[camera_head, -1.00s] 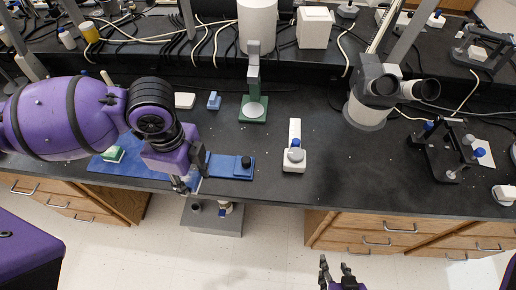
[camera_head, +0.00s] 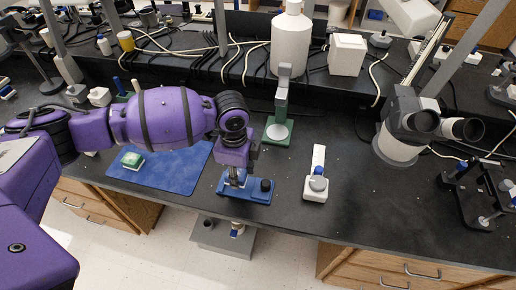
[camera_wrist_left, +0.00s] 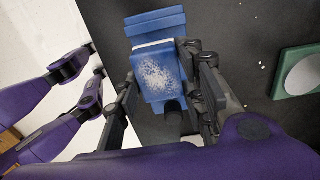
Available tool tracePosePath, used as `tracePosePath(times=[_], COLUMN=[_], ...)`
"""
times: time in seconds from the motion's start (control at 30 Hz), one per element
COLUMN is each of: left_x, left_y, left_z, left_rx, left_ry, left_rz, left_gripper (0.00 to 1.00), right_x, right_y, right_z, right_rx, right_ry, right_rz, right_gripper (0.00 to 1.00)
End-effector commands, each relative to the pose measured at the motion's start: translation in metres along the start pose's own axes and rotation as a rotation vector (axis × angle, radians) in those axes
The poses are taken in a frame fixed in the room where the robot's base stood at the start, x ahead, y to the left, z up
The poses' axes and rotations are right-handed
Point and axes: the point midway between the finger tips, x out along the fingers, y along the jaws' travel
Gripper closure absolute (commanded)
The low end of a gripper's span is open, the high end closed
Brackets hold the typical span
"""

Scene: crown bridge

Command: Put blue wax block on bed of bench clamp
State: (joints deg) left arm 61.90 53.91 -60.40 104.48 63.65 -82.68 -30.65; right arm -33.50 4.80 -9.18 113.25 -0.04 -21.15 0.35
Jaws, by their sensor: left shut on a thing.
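The blue bench clamp (camera_head: 262,197), with a black knob at its right end, lies on the dark bench in the head view. It also shows in the left wrist view (camera_wrist_left: 155,24). My left gripper (camera_head: 236,180) is over the clamp, pointing down. In the left wrist view its fingers (camera_wrist_left: 168,92) are shut on a blue block with white speckles, which I take as the blue wax block (camera_wrist_left: 156,76). The block is over or on the clamp's bed; contact cannot be told. My right gripper (camera_wrist_left: 80,81) shows only in the wrist view, fingers apart and empty, over the floor.
A blue mat (camera_head: 180,172) with a small green-and-white block (camera_head: 132,160) lies left of the clamp. A green stand (camera_head: 278,132) is behind, a white device (camera_head: 317,180) to the right, and a microscope (camera_head: 402,140) farther right. The bench's front edge is close.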

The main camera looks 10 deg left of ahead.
Motion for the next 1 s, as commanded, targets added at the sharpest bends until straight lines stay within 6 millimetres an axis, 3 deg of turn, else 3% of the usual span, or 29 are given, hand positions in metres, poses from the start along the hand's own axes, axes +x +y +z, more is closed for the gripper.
tracePosePath(times=[0.3,0.67,0.7,0.83,1.0], left_x=[0.036,0.039,0.040,0.040,0.039], left_y=[-0.004,-0.004,-0.004,-0.004,-0.004], left_z=[-0.002,-0.002,-0.002,-0.001,-0.001], left_rx=[0.000,0.000,0.000,0.000,0.000], left_ry=[0.000,0.001,0.001,0.000,0.000], left_rz=[0.000,0.000,0.000,0.000,0.000], left_gripper=[0.97,0.97,0.62,0.45,0.44], right_x=[0.002,0.002,0.002,0.002,0.002], right_y=[-0.001,-0.003,-0.003,-0.004,-0.004], right_z=[0.003,0.000,0.000,0.000,0.000], right_rx=[-0.003,0.002,0.003,0.006,0.006], right_ry=[-0.002,0.002,0.002,0.003,0.003], right_rz=[-0.001,-0.003,-0.003,-0.003,-0.003], right_gripper=[0.60,0.60,0.60,0.60,0.60])
